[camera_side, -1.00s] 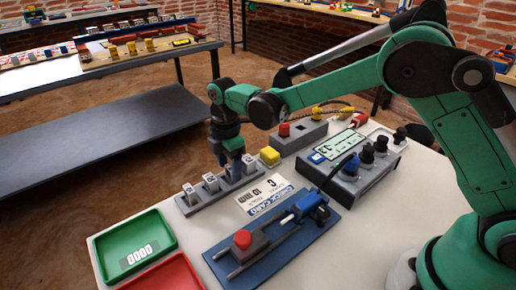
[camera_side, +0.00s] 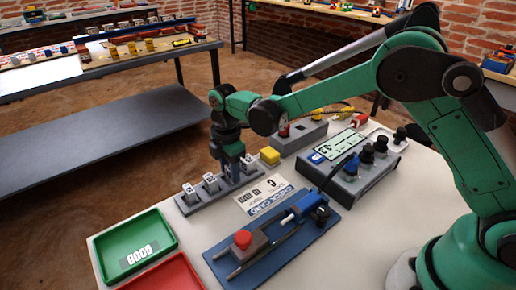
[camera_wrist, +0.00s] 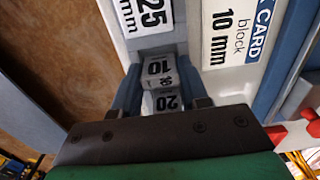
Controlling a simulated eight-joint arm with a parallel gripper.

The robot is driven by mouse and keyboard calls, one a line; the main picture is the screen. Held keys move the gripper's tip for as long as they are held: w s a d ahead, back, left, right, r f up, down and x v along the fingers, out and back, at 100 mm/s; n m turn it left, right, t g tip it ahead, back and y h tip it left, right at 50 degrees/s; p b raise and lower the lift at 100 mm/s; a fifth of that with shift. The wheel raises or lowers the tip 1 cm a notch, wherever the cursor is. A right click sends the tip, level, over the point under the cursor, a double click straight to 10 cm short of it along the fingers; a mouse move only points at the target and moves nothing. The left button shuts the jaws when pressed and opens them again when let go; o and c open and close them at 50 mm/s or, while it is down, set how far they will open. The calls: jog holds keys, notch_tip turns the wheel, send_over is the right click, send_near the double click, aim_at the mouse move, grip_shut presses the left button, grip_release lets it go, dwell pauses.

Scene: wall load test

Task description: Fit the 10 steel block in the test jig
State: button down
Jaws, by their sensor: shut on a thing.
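A grey rack (camera_side: 207,201) holds several labelled steel blocks in a row at the table's left edge. My gripper (camera_side: 233,172) points down over this rack. In the wrist view, my gripper's two fingers are shut on the block marked 10 (camera_wrist: 159,67), one on each side. The block marked 20 (camera_wrist: 165,103) sits just beside it, closer to the wrist, and the block marked 25 mm (camera_wrist: 146,17) is on the far side. The test jig (camera_side: 300,240) is a blue base with rails, a red-topped grey part and a blue cylinder. The fingers hide part of the rack.
A printed card (camera_side: 264,194) reading "block 10 mm" lies between rack and jig. A green tray (camera_side: 110,244) and a red tray (camera_side: 170,275) sit at front left.

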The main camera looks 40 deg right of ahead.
jog(key=shift+r, duration=3)
jog(key=s+a, duration=0.2)
jog(key=s, duration=1.4)
jog(key=shift+s+f, duration=0.1)
jog(key=shift+f, duration=1.9)
jog(key=shift+f, duration=0.6)
jog(key=shift+c, duration=1.8)
grip_release()
jog(key=c, duration=0.3)
